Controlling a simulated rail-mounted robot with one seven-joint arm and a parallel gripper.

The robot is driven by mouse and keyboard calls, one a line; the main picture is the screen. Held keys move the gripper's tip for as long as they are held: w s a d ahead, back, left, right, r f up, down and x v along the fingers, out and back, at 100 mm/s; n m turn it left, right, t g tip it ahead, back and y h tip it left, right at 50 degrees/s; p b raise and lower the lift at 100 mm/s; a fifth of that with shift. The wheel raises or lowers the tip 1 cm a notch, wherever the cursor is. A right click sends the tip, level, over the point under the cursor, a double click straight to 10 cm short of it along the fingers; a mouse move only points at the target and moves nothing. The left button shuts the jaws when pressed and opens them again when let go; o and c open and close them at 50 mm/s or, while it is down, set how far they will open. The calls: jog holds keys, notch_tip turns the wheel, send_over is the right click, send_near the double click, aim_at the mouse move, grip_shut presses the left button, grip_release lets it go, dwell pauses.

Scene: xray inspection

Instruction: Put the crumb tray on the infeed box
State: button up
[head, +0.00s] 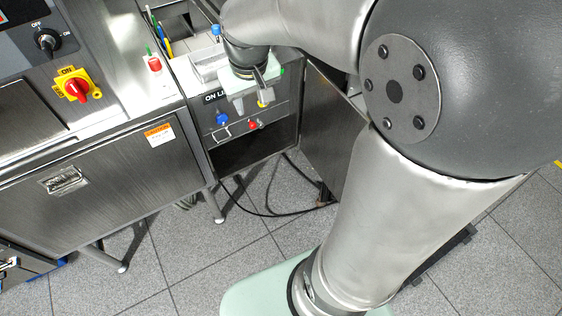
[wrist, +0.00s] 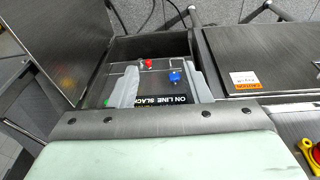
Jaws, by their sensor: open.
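My gripper (head: 252,100) hangs in front of the small steel cabinet's panel, its pale fingers apart and nothing visible between them. In the wrist view the two fingers (wrist: 162,88) stand on either side of the panel. A pale shallow tray (head: 207,62) sits on top of the cabinet just left of my wrist, partly hidden by it; it may be the crumb tray, but I cannot be sure. No box is marked as infeed; I cannot tell which one it is. The panel label (wrist: 150,103) reads "ON LINE SLACK".
Blue (head: 222,118) and red (head: 253,125) knobs stick out from the panel. The cabinet's door (head: 328,128) stands open on the right. A large steel machine (head: 105,185) fills the left, with a red-and-yellow switch (head: 76,88). Cables (head: 272,212) lie on the floor.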

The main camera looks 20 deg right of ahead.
jog(key=s+f+g, duration=0.1)
jog(key=s+f, duration=0.3)
jog(key=s, duration=1.2)
jog(key=shift+s+f+m+g, duration=0.2)
jog(key=shift+s+m+g, duration=0.15)
jog(key=shift+m+g, duration=0.05)
